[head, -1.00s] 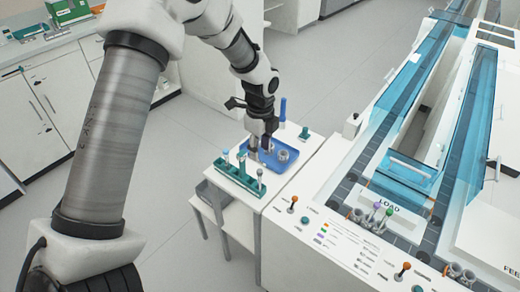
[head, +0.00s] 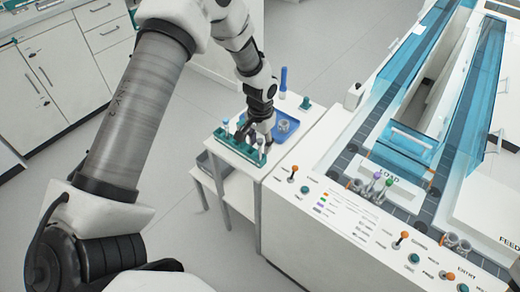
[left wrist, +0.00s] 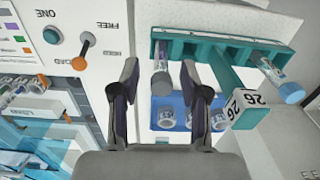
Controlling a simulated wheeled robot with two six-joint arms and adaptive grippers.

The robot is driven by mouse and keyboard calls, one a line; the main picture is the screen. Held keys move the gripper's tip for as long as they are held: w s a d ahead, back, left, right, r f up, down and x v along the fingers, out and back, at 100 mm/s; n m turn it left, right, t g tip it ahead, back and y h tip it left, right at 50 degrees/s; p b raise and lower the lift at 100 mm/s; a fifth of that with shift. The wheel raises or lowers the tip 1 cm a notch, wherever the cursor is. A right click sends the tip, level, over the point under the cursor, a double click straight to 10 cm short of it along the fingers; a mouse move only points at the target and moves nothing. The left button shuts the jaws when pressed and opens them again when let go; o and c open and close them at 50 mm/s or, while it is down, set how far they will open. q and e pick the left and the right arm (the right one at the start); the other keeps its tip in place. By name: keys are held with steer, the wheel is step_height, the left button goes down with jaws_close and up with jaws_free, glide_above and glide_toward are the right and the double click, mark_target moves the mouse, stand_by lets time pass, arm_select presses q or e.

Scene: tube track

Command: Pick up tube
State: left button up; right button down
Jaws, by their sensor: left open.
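In the left wrist view the rack (left wrist: 222,50) shows at the top. A tube with a grey cap (left wrist: 161,84) appears between my fingers there. A tube with a blue cap (left wrist: 291,93) is at the right end. My right gripper is not in view.
A blue tray (head: 290,129) with small round holders lies behind the rack. The white machine with the LOAD panel (head: 325,215) and orange-knobbed levers is close on the right.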

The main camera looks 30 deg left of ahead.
mark_target(260, 149)
arm_select(q)
step_height(260, 149, down, 3)
steer(key=shift+a+r, duration=0.1)
steer(key=shift+r, duration=0.05)
steer(key=shift+f, duration=0.2)
jaws_close()
step_height(260, 149, up, 10)
steer(key=shift+r+b, duration=0.1)
steer(key=shift+b, duration=0.7)
steer(key=shift+f+b, duration=1.9)
steer(key=shift+f, duration=2.85)
